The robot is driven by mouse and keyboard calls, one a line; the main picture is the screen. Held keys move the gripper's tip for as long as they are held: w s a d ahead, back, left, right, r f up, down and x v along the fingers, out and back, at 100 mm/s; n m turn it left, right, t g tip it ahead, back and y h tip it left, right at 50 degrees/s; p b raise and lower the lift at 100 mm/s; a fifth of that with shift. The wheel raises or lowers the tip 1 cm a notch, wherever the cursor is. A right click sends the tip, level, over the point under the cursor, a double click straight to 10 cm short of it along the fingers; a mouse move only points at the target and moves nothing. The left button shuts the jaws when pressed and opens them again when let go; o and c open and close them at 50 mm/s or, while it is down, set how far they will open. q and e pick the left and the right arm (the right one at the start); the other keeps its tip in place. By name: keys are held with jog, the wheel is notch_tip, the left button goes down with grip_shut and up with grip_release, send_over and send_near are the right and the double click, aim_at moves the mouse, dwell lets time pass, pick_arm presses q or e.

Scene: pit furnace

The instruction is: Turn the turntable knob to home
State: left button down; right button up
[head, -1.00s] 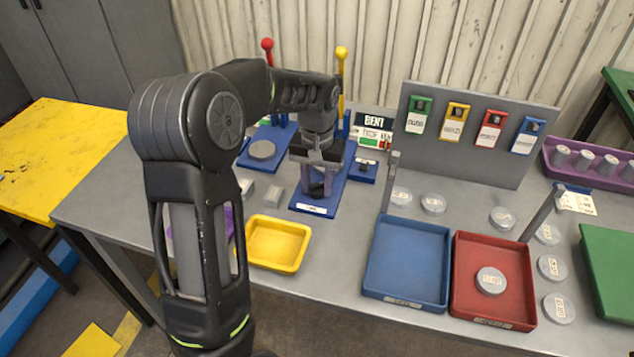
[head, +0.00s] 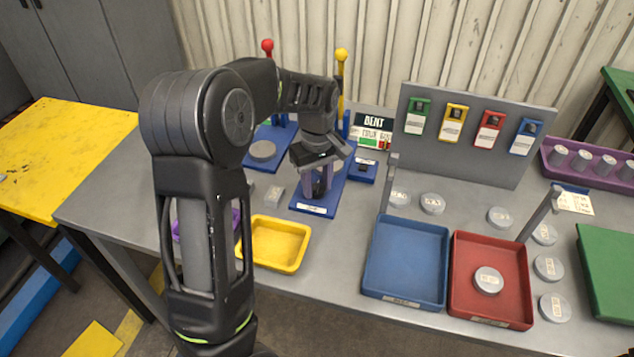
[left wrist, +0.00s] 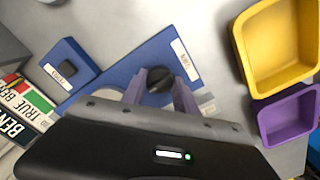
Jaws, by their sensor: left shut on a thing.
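The turntable knob (left wrist: 157,84) is a small black knob on a blue base plate (left wrist: 188,43). In the head view the blue base (head: 312,207) stands on the grey table behind the yellow tray, with a white label on its front edge. My left gripper (head: 318,188) points down over this base. In the left wrist view its two purple fingers (left wrist: 160,88) are shut on the black knob, one on each side. The turntable's grey disc is mostly hidden behind the gripper. My right gripper is not in view.
A yellow tray (head: 274,262) stands in front of the base, with a purple tray (head: 186,231) to its left. A blue box with a black button (head: 364,168) stands right of the base. Red (head: 267,45) and yellow (head: 342,54) levers rise behind. Blue (head: 404,290) and red (head: 515,308) trays lie to the right.

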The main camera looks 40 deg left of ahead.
aim_at(317, 185)
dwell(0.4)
pick_arm(q)
jog(key=c, duration=0.9)
grip_release()
jog(key=shift+c, duration=0.2)
notch_tip(317, 185, up, 8)
jog(key=shift+f, duration=0.1)
